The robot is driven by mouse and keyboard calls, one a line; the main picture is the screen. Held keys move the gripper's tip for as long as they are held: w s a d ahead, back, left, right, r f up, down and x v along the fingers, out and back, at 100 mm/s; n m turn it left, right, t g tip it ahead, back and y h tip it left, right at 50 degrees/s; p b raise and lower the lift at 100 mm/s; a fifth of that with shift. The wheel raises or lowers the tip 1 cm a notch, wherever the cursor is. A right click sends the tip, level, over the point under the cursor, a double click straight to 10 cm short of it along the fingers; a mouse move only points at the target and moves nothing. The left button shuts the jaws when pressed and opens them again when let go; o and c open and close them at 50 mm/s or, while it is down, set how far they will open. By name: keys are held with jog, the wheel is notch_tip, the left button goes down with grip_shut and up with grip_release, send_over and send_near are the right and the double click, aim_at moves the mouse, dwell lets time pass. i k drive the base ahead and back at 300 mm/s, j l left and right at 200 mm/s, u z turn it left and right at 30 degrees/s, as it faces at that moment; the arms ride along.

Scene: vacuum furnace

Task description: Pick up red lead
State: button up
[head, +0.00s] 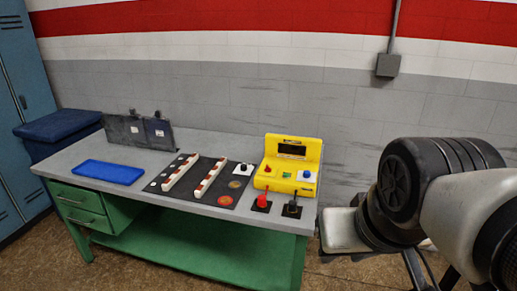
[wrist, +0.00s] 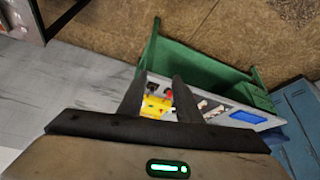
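The red lead (head: 263,201) stands upright on a small black square base at the front right of the workbench, in front of the yellow meter (head: 291,165). A similar black lead (head: 292,208) stands just to its right. My gripper (wrist: 158,78) shows in the wrist view with its two dark fingers apart and nothing held between them. The yellow meter appears beyond the fingers, partly covered by them, with small red parts that I cannot tell apart. In the head view my arm is at the right, apart from the bench, and the fingertips cannot be made out.
The grey bench top (head: 222,143) has green legs and drawers. A black mat (head: 187,193) carries two white strips and several small discs. A blue tray (head: 108,172) lies at the left, with dark plates (head: 138,131) behind. Blue lockers (head: 17,110) stand far left. Floor in front is clear.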

aim_at(262, 202)
jog(key=i+j+z, duration=0.25)
jog(key=i+j, duration=0.45)
jog(key=i+j+z, duration=0.3)
jog(key=i+j, duration=0.4)
jog(key=j, duration=0.15)
